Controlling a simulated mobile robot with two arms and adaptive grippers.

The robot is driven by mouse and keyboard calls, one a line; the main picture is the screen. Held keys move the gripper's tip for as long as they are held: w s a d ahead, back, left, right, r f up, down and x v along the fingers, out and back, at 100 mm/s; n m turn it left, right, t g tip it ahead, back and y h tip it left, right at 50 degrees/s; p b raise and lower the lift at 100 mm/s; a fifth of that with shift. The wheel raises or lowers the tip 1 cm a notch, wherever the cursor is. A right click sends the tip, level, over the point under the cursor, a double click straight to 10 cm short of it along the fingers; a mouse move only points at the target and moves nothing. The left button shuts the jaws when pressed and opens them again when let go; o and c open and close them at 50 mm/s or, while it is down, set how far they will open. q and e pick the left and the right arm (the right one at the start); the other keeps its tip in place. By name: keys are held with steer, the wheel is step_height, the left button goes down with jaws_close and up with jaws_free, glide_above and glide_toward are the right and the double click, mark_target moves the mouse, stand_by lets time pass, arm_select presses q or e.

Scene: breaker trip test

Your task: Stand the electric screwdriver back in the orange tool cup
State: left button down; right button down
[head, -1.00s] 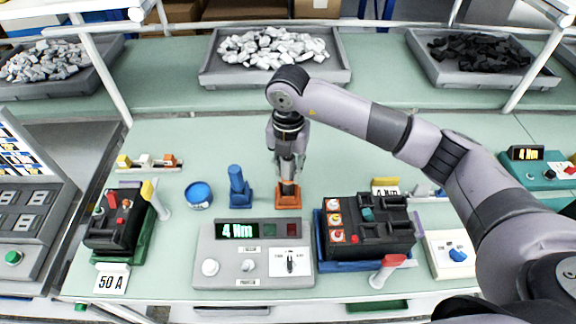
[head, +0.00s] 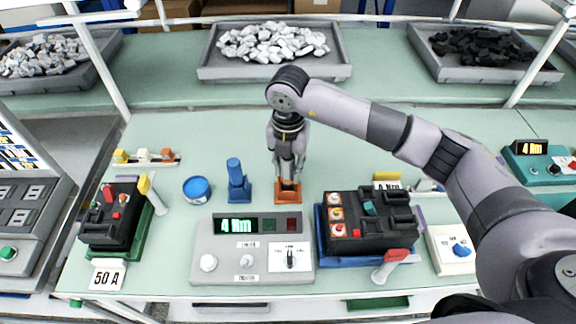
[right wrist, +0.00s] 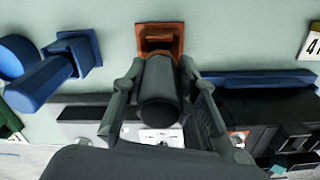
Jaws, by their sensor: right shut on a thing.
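The orange tool cup (head: 288,197) stands on the bench behind the grey display panel; its square rim also shows in the right wrist view (right wrist: 160,30). My right gripper (head: 288,170) points down over the cup. It is shut on the electric screwdriver, whose dark cylindrical body (right wrist: 160,95) lies between the fingers in the right wrist view. The screwdriver looks near upright, its lower end at the cup's mouth. I cannot tell how deep it is or whether it touches the bottom. My left gripper is out of view.
A blue holder with a blue tool (head: 237,178) stands close left of the cup, with a round blue tub (head: 197,190) further left. The display panel (head: 252,250) is in front. A black breaker (head: 368,225) in a blue fixture sits at right. Bench behind is clear.

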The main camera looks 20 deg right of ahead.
steer(key=shift+f, duration=0.2)
steer(key=c, duration=1.2)
jaws_free()
step_height(320, 180, up, 12)
steer(key=shift+r, duration=0.1)
steer(key=shift+o, duration=0.7)
steer(key=o, duration=0.9)
steer(key=shift+c, duration=0.2)
